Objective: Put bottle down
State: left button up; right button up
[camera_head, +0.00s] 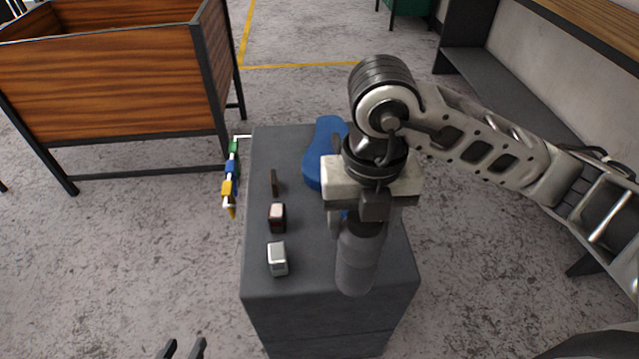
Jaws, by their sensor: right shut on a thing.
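The grey bottle (358,262) is upright or slightly tilted over the right front part of the dark grey cabinet top (315,275). My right gripper (362,218) is shut on the bottle's upper end from above and hides it. I cannot tell whether the bottle's base touches the cabinet top. My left gripper (181,349) shows only its two dark fingertips at the bottom edge; they are apart with nothing between them, well away from the bottle.
A wooden crate (110,85) stands behind left.

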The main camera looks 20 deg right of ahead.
jog(key=shift+r+m, duration=0.1)
jog(key=shift+m, duration=0.8)
jog(key=w+d+f+b, duration=0.1)
jog(key=w+d+f, duration=0.7)
jog(key=f, duration=0.5)
jog(key=shift+w+d, duration=0.35)
jog(key=shift+d, duration=1)
jog(key=shift+f, duration=0.1)
jog(key=o, duration=1.3)
